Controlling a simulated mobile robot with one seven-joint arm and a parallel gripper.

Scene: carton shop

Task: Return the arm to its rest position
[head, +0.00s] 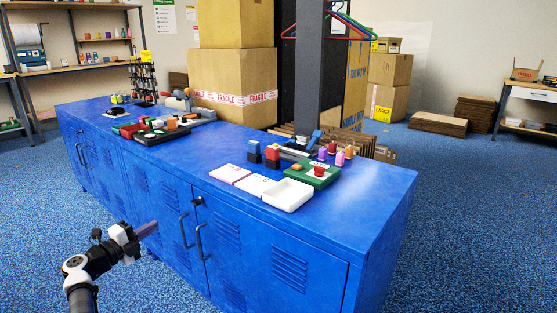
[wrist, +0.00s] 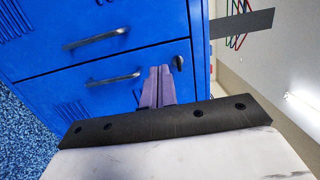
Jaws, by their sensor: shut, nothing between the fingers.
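My gripper (head: 147,229) is at the lower left of the head view, in front of the blue cabinet's doors and below its top. Its two purple fingers are together and empty. They also show in the wrist view (wrist: 160,72), pointing toward the blue doors near a handle and a round lock. The wrist view is turned on its side. The gap between the fingertips and the door is hard to judge.
The long blue cabinet (head: 340,204) has protruding handles (head: 185,230). On top are a white tray (head: 287,195), a green box (head: 312,174), small bottles and tools. A dark post (head: 318,80) and cartons (head: 233,75) stand behind. Blue floor (head: 40,220) is open at left.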

